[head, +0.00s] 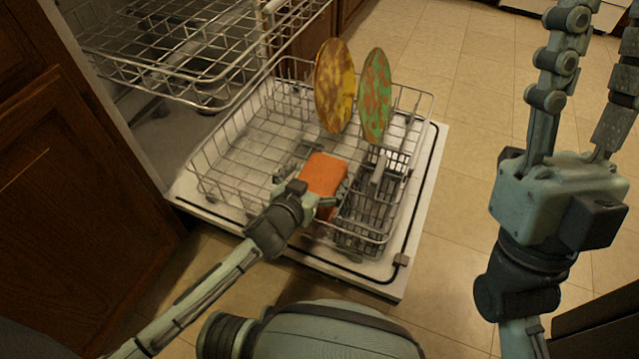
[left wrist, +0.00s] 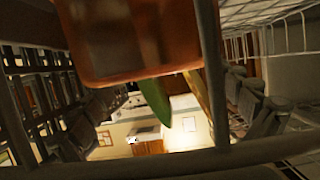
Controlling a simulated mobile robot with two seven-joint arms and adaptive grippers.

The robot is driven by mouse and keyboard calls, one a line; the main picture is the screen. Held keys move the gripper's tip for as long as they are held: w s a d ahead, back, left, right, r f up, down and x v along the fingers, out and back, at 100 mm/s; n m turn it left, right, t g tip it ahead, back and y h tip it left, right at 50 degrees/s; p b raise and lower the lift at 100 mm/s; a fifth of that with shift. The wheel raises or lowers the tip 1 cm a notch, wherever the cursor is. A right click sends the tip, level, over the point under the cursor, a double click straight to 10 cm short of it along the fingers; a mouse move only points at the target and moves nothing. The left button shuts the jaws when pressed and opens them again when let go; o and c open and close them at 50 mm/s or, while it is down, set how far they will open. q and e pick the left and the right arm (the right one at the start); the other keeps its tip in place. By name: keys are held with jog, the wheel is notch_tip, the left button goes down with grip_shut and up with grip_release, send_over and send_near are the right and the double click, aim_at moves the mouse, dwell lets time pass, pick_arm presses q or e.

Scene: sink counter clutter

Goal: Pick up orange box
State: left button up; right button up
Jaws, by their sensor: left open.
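The orange box (head: 323,172) sits in the front part of the lower dishwasher rack (head: 215,186), beside a cutlery basket. My left gripper (head: 314,182) is open at the near end of the box, with a finger showing on either side of it. In the left wrist view the orange box (left wrist: 135,35) fills the top middle, between the two spread fingers (left wrist: 165,115). I cannot tell whether the fingers touch it. My right gripper (head: 590,85) is raised at the right, fingers apart and empty, their tips cut off by the frame.
Two patterned plates, one yellow-brown (head: 334,85) and one green-orange (head: 375,95), stand upright behind the box. The grey cutlery basket (head: 362,222) is right of it. The upper rack (head: 190,50) hangs at the upper left. Open tiled floor (head: 470,90) lies to the right.

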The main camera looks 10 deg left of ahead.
pick_arm(q)
jog(key=shift+x, duration=1.15)
jog(key=c, duration=1.1)
